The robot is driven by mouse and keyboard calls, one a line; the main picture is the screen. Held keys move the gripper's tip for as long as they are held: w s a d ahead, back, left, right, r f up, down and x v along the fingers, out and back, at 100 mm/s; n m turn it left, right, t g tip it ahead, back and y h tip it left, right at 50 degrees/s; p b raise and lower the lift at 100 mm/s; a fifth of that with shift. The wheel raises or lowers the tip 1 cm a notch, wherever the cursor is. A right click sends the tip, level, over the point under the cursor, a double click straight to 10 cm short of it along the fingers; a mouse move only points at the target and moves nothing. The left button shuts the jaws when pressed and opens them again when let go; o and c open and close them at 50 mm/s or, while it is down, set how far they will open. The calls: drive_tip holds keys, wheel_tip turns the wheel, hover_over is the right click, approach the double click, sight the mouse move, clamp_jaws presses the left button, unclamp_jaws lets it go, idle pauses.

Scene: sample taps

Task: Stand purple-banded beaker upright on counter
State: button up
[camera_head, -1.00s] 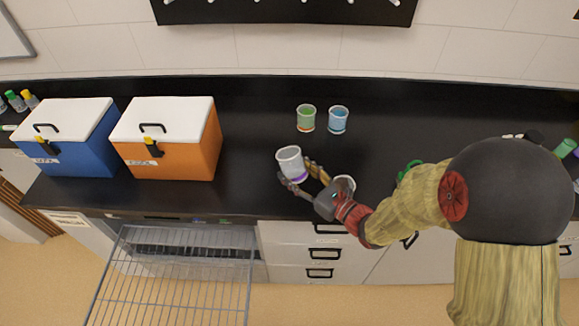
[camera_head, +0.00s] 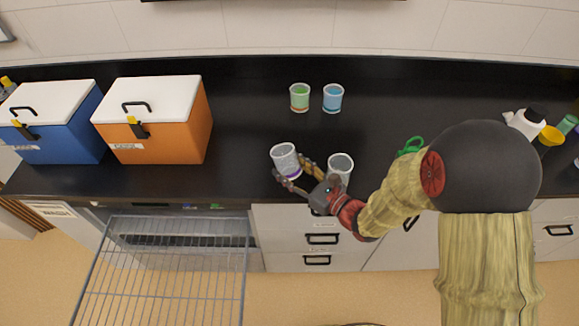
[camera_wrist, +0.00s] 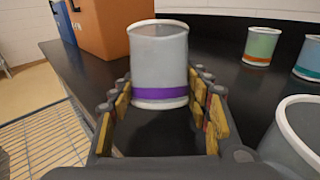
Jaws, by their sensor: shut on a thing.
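The purple-banded beaker (camera_head: 285,158) is pale grey and see-through, with a purple band near its base. My gripper (camera_head: 293,181) is shut on it, low down near the band. In the wrist view the beaker (camera_wrist: 160,55) sits between the finger pads (camera_wrist: 160,96), mouth up and close to upright; in the head view it leans slightly. It is over the front part of the black counter (camera_head: 240,150). I cannot tell whether its base touches the counter.
A clear beaker (camera_head: 341,166) stands just right of my gripper. A green beaker (camera_head: 300,98) and a blue beaker (camera_head: 333,98) stand farther back. An orange cooler (camera_head: 160,130) and a blue cooler (camera_head: 70,135) are left. A wire rack (camera_head: 165,270) juts out below the counter.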

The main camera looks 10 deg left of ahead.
drive_tip(key=o, duration=1.2)
drive_tip(key=shift+c, duration=0.2)
wheel_tip(320, 180, up, 10)
drive_tip(key=shift+r, duration=0.1)
drive_tip(key=s+d+r+n+g+h, duration=0.1)
drive_tip(key=s+d+r+n+g, duration=0.1)
drive_tip(key=s+n+g, duration=0.4)
drive_tip(key=s+d+r+n+g+h, duration=0.1)
drive_tip(key=s+d+r+n+h, duration=0.1)
drive_tip(key=s+n, duration=0.7)
drive_tip(key=s+d+n+t+h, duration=0.1)
drive_tip(key=s+d+n+h, duration=0.1)
drive_tip(key=d, duration=0.7)
drive_tip(key=s+d+r+n+t+h, duration=0.1)
drive_tip(key=d+n+h, duration=0.3)
drive_tip(key=d, duration=0.5)
drive_tip(key=s+d+n+t+h, duration=0.1)
drive_tip(key=s+d+n+h, duration=0.2)
drive_tip(key=d, duration=0.7)
drive_tip(key=h, duration=0.2)
drive_tip(key=shift+s+r+t+h, duration=0.25)
drive_tip(key=shift+r+t+h, duration=0.15)
